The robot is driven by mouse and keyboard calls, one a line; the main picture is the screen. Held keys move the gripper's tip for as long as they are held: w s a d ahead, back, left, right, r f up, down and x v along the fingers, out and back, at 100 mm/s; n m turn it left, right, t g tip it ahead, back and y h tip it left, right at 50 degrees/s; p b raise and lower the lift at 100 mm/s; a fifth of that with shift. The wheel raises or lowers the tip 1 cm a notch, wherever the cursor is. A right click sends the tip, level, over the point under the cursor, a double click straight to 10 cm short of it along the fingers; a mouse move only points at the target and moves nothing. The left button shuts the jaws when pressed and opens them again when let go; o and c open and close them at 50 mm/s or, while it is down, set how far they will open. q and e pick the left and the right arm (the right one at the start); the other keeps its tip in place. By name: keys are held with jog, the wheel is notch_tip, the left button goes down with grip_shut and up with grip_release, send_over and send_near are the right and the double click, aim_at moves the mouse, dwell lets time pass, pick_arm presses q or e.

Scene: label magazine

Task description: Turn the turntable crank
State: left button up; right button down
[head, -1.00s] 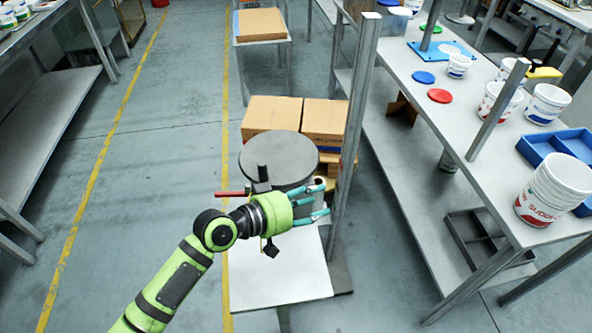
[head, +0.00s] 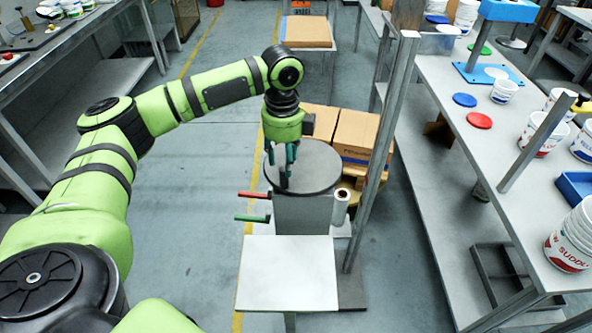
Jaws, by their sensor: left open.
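The turntable (head: 318,172) is a round dark grey disc on a grey pedestal in the middle of the head view. A dark upright peg (head: 285,180) stands near its left front edge; it looks like the crank's grip. My left gripper (head: 281,158) hangs over the disc with its teal fingers pointing down. It is open, and its fingertips are just above or around the top of the peg; I cannot tell which. A red handle (head: 254,195) and a green handle (head: 252,218) stick out to the left of the pedestal. My right gripper is not in view.
A white board (head: 288,275) lies in front of the pedestal, with a white roll (head: 341,203) beside it. Cardboard boxes (head: 355,130) stand behind. A metal post (head: 383,150) and a long workbench (head: 455,140) with tubs are close on the right. The floor at left is clear.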

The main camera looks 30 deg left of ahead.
aim_at(284, 169)
pick_arm(q)
jog(key=f, duration=0.2)
jog(key=s+f+p, duration=0.1)
jog(key=f, duration=0.1)
jog(key=shift+f, duration=0.1)
jog(key=shift+w+f, duration=0.25)
jog(key=shift+f, duration=0.1)
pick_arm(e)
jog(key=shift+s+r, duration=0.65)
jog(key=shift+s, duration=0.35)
pick_arm(q)
jog(key=shift+s, duration=0.1)
grip_shut()
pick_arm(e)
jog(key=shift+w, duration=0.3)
